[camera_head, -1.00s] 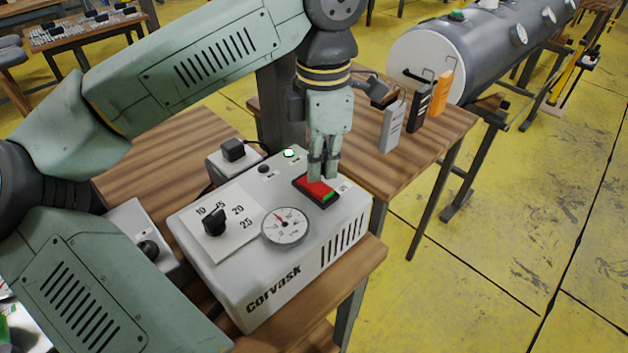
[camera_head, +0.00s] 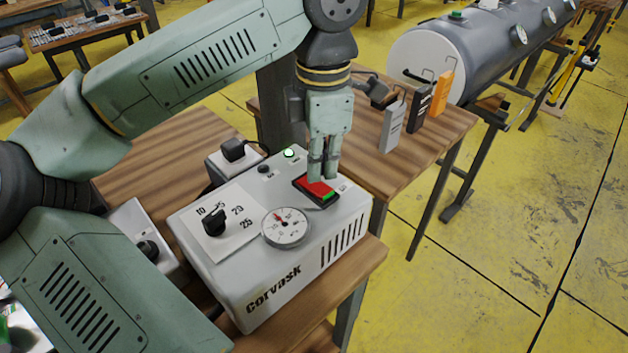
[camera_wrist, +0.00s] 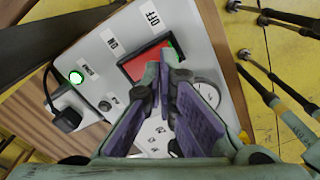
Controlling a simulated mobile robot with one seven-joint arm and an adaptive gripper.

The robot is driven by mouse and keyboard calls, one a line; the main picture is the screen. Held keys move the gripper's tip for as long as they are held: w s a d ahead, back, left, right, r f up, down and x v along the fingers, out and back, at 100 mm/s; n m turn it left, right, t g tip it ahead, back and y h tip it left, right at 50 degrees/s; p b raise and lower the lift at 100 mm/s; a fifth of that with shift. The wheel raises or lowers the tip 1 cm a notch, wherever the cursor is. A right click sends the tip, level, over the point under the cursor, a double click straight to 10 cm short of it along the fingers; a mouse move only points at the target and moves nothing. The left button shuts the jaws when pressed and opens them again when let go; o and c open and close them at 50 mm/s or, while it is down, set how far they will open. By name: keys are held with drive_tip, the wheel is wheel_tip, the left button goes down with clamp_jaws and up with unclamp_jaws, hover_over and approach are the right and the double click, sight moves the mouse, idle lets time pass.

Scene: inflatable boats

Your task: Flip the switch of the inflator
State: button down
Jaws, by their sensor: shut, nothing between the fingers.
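The inflator (camera_head: 250,285) is a light grey box marked "Corvask" on a wooden table. Its switch (camera_head: 312,188) is a red rocker with a green end in a black frame, on the top face. The switch also shows in the wrist view (camera_wrist: 136,66), near ON and OFF labels. My gripper (camera_head: 322,179) is shut and empty, pointing down with its fingertips at the red part of the switch. In the wrist view my fingertips (camera_wrist: 165,62) overlap the switch's edge; whether they touch it I cannot tell. A round lamp (camera_head: 289,153) on the inflator glows green.
The inflator also carries a black dial knob (camera_head: 214,221) and a round gauge (camera_head: 286,227). A black plug (camera_head: 233,150) sits behind it. Grey, black and orange handheld items (camera_head: 392,128) stand on the table at right.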

sight(321, 189)
drive_tip(key=shift+f+b, duration=1.3)
drive_tip(key=shift+f, duration=0.25)
idle(0.4)
drive_tip(key=shift+r, duration=0.15)
drive_tip(key=shift+r+p, duration=2.4)
drive_tip(key=shift+r, duration=1.05)
